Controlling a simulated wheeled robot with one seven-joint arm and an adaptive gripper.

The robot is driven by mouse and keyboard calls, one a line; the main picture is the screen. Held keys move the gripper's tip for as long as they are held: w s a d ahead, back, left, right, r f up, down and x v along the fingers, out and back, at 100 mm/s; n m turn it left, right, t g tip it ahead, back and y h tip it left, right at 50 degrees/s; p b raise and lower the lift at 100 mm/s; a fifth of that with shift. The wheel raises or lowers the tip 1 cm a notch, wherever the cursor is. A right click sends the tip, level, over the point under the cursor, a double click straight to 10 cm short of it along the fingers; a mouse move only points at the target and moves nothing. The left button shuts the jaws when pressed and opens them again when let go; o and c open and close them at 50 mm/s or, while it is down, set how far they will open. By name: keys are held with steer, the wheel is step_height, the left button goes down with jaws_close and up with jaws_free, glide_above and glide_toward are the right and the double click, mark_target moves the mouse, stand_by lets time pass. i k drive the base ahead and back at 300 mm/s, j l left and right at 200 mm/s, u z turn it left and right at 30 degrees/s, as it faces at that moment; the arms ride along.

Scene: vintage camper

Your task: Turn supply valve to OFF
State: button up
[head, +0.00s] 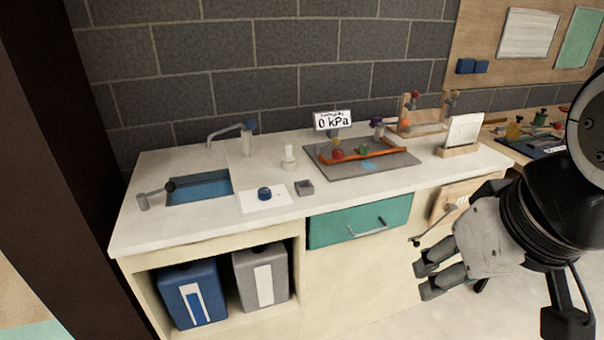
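No part carries a readable supply valve label, so I cannot tell for sure which one it is. On a grey board (392,160) on the counter, an orange pipe (375,155) runs with a red knob (338,155), a small yellow part (337,142) and a green knob (363,149). A grey lever with a black ball end (144,201) stands left of the sink. A sign (333,120) behind the board reads 0 kPa. My gripper (424,279) is at the right, in front of the counter and well apart from these parts. Its fingers are apart and empty.
A blue-bottomed sink (200,187) with a faucet (228,132) is at the left. A blue knob (264,193) on white paper and a small grey box (304,187) are near the front edge. A card holder (459,150) stands right of the board. A teal drawer (335,229) is below.

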mark_target(264, 194)
steer(key=i+j, duration=0.15)
steer(key=i, duration=0.25)
steer(key=i+j, duration=0.15)
steer(key=i, duration=0.3)
steer(key=i+j, duration=0.15)
steer(key=i, duration=0.25)
